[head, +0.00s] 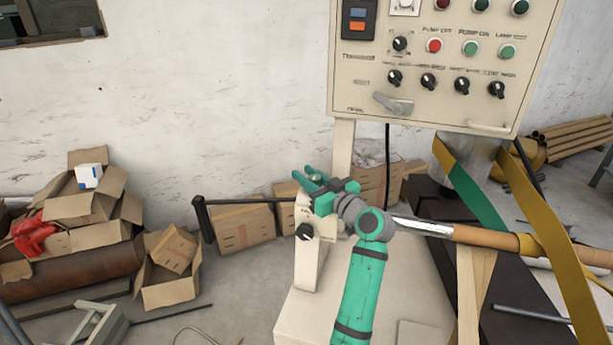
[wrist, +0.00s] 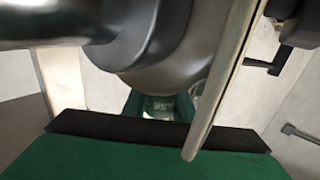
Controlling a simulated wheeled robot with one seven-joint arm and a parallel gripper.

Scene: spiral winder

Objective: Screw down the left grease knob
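In the head view my gripper (head: 308,178) reaches left over the top of a cream bearing stand (head: 309,265). Its two green fingers are apart. A small metallic knob (head: 315,177), which looks like the grease knob, shows between them. I cannot tell whether the fingers touch it. A black star-shaped knob (head: 304,232) sits on the stand's side, below the fingers. In the wrist view the green fingers (wrist: 160,103) show in the middle, beyond a black edge. A large grey metal part fills the top and hides much of the stand.
A black crank handle (head: 201,217) sticks out left of the stand. A control panel (head: 440,65) hangs above right. A metal shaft with a cardboard tube (head: 490,238) runs right. Cardboard boxes (head: 80,208) lie on the left floor and behind the stand.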

